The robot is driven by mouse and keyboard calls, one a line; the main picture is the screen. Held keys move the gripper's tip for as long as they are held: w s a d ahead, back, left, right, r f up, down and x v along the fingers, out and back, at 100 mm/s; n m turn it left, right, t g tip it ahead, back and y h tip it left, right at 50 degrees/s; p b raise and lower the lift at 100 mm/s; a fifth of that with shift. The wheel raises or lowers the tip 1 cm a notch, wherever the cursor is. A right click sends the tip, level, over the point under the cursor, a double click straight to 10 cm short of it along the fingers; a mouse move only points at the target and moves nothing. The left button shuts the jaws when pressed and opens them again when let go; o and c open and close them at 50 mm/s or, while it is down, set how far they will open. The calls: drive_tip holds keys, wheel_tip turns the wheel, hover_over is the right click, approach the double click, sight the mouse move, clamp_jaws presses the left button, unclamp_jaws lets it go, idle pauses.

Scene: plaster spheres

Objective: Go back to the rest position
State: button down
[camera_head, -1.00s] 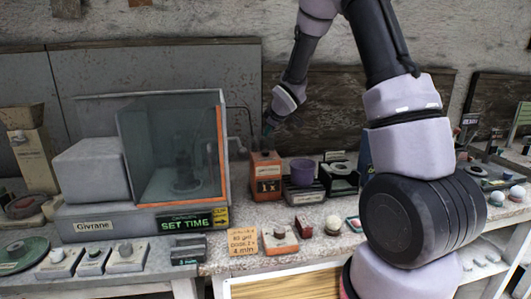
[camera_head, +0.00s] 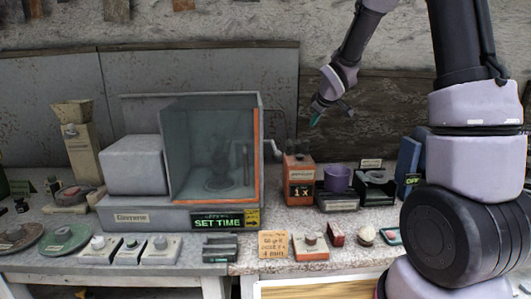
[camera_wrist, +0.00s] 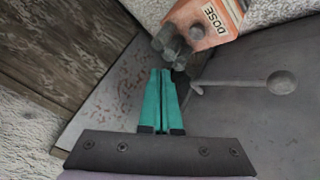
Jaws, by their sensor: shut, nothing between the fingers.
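A grey machine with a clear chamber (camera_head: 210,150) and a side crank (camera_head: 272,150) stands left of the orange box. Small dials and blocks line the bench front. Air above the bench is free.

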drive_tip(key=s+d+r+m, duration=0.2)
drive_tip(key=s+r+m, duration=0.15)
drive_tip(key=s, duration=0.45)
drive_tip(key=s+d+r+m+g, duration=0.1)
drive_tip(key=s+r+m, duration=0.2)
drive_tip(key=s+r, duration=0.3)
drive_tip(key=s+d+r+m, duration=0.2)
drive_tip(key=s+r+m, duration=0.15)
drive_tip(key=s, duration=0.55)
drive_tip(key=s+a+m+g+y, duration=0.1)
drive_tip(key=s+a+m, duration=0.1)
drive_tip(key=s, duration=1)
drive_tip(key=shift+s+a+r+m, duration=0.15)
drive_tip(key=shift+a+r+m, duration=0.1)
drive_tip(key=shift+a+m, duration=0.2)
drive_tip(key=shift+a, duration=0.1)
